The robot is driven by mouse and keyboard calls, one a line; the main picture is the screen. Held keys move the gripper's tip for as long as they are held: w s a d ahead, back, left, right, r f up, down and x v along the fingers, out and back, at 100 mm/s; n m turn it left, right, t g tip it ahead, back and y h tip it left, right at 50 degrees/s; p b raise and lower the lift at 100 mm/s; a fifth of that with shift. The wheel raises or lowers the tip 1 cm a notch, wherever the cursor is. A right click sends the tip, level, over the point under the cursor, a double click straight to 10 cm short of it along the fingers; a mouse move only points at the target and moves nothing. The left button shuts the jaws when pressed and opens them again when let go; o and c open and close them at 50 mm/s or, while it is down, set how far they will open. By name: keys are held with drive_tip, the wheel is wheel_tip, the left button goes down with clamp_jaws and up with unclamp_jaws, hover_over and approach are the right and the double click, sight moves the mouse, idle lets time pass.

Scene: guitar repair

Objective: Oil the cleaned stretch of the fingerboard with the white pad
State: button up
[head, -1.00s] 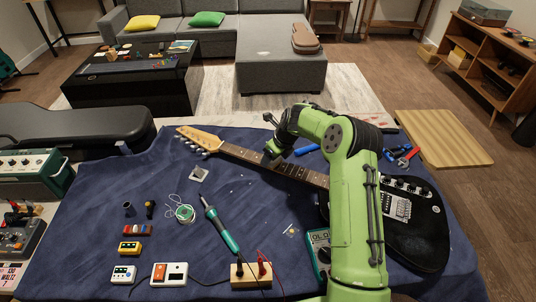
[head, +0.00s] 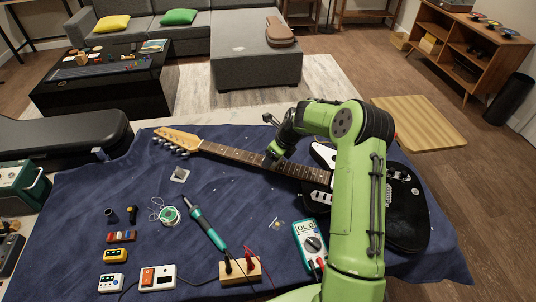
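The electric guitar lies on the blue cloth with its headstock (head: 172,136) at the left and its black body (head: 408,215) at the right. Its dark fingerboard (head: 235,153) runs between them; the part towards the body shows again right of my gripper. My gripper (head: 272,158) is over the middle of the fingerboard, pointing down and touching or nearly touching it. Its fingers are small and dark, so I cannot tell whether they are open or shut. I cannot make out the white pad; it may be hidden at the fingertips. My green arm covers part of the guitar body.
A soldering iron (head: 206,226), a multimeter (head: 310,243), a wire spool (head: 169,215), pedals (head: 157,278) and a wooden block with leads (head: 239,271) lie in front of the neck.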

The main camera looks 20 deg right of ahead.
drive_tip(key=shift+s+d, duration=0.9)
drive_tip(key=shift+d, duration=0.2)
drive_tip(key=shift+r, duration=0.1)
